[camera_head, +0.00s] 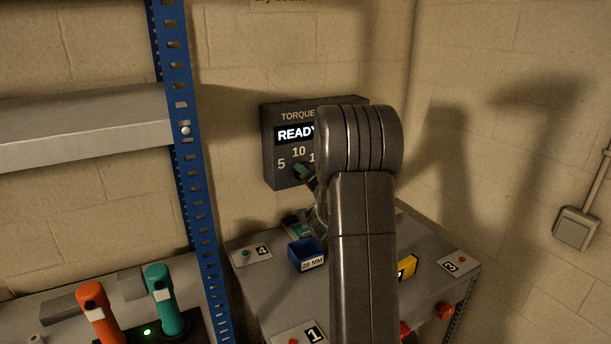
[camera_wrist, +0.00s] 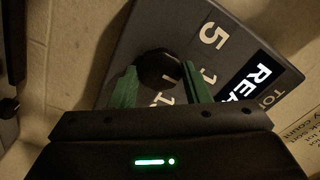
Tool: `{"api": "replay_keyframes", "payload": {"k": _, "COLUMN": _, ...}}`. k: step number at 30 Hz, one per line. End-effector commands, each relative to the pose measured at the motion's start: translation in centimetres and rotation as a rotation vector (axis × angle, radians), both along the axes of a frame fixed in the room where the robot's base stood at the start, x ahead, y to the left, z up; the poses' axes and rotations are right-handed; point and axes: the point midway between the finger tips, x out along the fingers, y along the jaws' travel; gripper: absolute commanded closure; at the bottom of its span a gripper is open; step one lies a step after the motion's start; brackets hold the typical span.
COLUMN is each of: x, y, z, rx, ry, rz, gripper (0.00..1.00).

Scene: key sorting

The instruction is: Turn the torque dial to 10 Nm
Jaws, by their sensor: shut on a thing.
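The torque dial is a round black knob (camera_wrist: 160,68) on a dark grey wall box (camera_head: 268,150). The box is marked TORQUE, with a lit screen (camera_head: 291,134) reading READY and the numbers 5 and 10; a further number is partly hidden behind my arm. My gripper (camera_head: 305,170) has green fingers and is at the knob. In the wrist view, the fingers (camera_wrist: 160,82) stand on either side of the knob and are shut on it. I cannot make out which number the knob points to.
A workbench below carries a blue bin (camera_head: 307,256) labelled 28 MM and numbered plates, including plate 4 (camera_head: 252,253) and plate 3 (camera_head: 452,263). A blue shelf post (camera_head: 188,130) rises on the left. Orange (camera_head: 97,310) and teal (camera_head: 163,299) handled tools stand at lower left.

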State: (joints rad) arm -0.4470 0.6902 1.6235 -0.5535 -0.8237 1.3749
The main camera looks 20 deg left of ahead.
Motion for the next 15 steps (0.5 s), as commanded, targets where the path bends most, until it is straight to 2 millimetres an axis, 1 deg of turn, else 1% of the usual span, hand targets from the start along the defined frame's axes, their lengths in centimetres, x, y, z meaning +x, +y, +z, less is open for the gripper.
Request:
{"api": "replay_keyframes", "payload": {"k": 12, "x": 0.05, "y": -0.06, "z": 0.07, "rx": 0.005, "ry": 0.003, "rz": -0.001, "gripper": 0.80}}
{"api": "replay_keyframes", "payload": {"k": 13, "x": 0.05, "y": -0.06, "z": 0.08, "rx": 0.005, "ry": 0.003, "rz": -0.001, "gripper": 0.51}}
{"api": "replay_keyframes", "payload": {"k": 15, "x": 0.05, "y": -0.06, "z": 0.07, "rx": 0.005, "ry": 0.004, "rz": -0.002, "gripper": 0.38}}
